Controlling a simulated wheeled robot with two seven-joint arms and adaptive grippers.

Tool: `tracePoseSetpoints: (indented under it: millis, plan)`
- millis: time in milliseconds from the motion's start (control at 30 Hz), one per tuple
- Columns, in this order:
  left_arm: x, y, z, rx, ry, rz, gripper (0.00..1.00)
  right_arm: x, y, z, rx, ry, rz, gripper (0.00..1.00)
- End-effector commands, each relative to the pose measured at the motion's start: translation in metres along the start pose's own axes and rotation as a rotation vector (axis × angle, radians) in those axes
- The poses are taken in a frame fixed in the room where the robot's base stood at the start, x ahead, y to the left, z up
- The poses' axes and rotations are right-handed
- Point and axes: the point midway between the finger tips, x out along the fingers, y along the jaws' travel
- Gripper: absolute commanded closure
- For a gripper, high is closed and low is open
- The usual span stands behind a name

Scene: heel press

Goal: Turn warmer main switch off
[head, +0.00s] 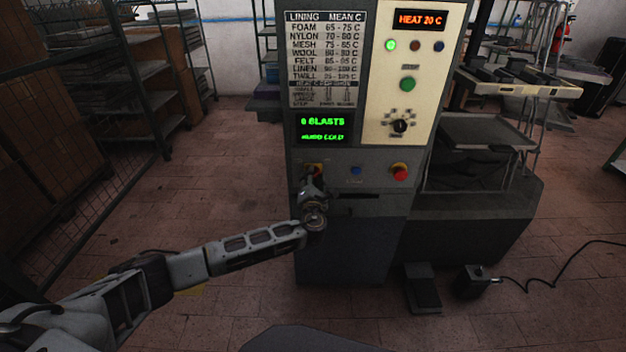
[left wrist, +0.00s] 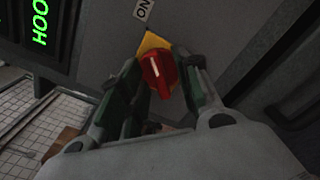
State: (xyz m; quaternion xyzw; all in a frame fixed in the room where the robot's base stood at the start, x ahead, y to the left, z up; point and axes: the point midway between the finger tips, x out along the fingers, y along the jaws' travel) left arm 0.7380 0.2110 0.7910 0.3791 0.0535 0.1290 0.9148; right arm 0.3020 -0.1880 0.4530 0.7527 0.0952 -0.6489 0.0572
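The main switch is a red rotary knob (left wrist: 159,74) on a yellow plate (left wrist: 152,42), with an "ON" label (left wrist: 143,10) above it. The white mark on the knob points roughly toward that label. In the head view the yellow plate (head: 313,167) shows at the left of the warmer's lower panel, and my gripper hides most of the knob. My left gripper (head: 314,190) is at the switch. In the wrist view its fingers (left wrist: 163,80) stand apart on either side of the knob; whether they touch it is unclear. My right gripper is not in view.
The warmer (head: 350,240) shows a lit green lamp (head: 390,45) and a "HEAT 20 C" display (head: 420,19). A foot pedal (head: 422,288) lies on the floor. Shelves stand at left.

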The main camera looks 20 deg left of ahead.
Motion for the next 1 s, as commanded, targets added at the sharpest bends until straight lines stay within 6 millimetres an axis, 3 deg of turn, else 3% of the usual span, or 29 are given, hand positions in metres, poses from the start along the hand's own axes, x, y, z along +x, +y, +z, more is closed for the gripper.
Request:
tracePoseSetpoints:
  millis: [367,633,1000]
  plan:
    - [0.0027,0.0001,0.0000,0.000,0.000,0.000,0.67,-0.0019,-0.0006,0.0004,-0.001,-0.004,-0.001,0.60]
    - [0.0026,0.0000,0.0001,0.000,0.000,0.000,1.00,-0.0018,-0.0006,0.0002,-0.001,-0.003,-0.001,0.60]
    - [0.0023,-0.0003,0.0001,-0.017,0.001,-0.001,1.00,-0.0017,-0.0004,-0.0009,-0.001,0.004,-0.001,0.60]
